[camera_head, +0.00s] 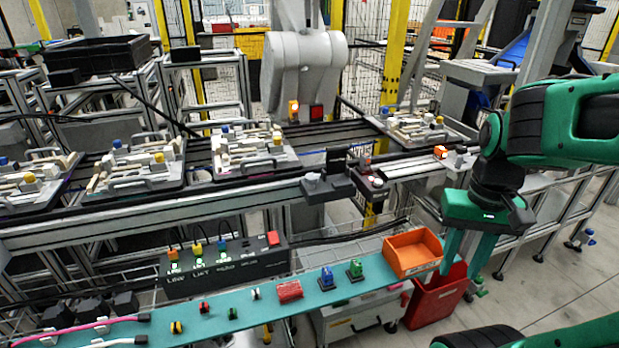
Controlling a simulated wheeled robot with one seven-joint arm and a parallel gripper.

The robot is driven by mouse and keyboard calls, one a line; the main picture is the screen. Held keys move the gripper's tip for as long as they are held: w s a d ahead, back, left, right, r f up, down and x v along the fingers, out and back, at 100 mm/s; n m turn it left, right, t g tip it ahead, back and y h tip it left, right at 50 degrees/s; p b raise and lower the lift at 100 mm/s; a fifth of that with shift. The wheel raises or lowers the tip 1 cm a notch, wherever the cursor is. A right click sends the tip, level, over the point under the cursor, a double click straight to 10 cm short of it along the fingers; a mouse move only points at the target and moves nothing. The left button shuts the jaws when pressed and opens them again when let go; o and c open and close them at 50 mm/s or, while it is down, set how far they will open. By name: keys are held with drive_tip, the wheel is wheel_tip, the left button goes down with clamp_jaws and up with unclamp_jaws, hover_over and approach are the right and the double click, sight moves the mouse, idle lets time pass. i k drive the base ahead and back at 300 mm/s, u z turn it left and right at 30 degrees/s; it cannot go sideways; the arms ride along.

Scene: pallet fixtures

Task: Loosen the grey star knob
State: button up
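My gripper (462,272) hangs at the right, its two teal fingers pointing down and apart with nothing seen between them. It is in front of the red bin and right of the orange tray. A small grey knob-like part (313,179) sits on a dark block at the front edge of the conveyor, left of my gripper and apart from it. It is too small to tell whether it is the star knob. Pallet fixtures (252,152) with light parts and yellow and blue knobs stand on the conveyor; no grey star knob is clear on them.
A teal shelf (208,325) in front carries small coloured parts and an orange tray (412,252). A black connector box (225,268) with lit plugs stands behind it. A red bin (435,298) is below my gripper. Open floor (560,270) lies at the right.

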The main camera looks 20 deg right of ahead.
sight(312, 179)
drive_tip(key=z, duration=1.85)
drive_tip(key=k, duration=0.8)
drive_tip(key=u, duration=1.8)
drive_tip(key=i, duration=1)
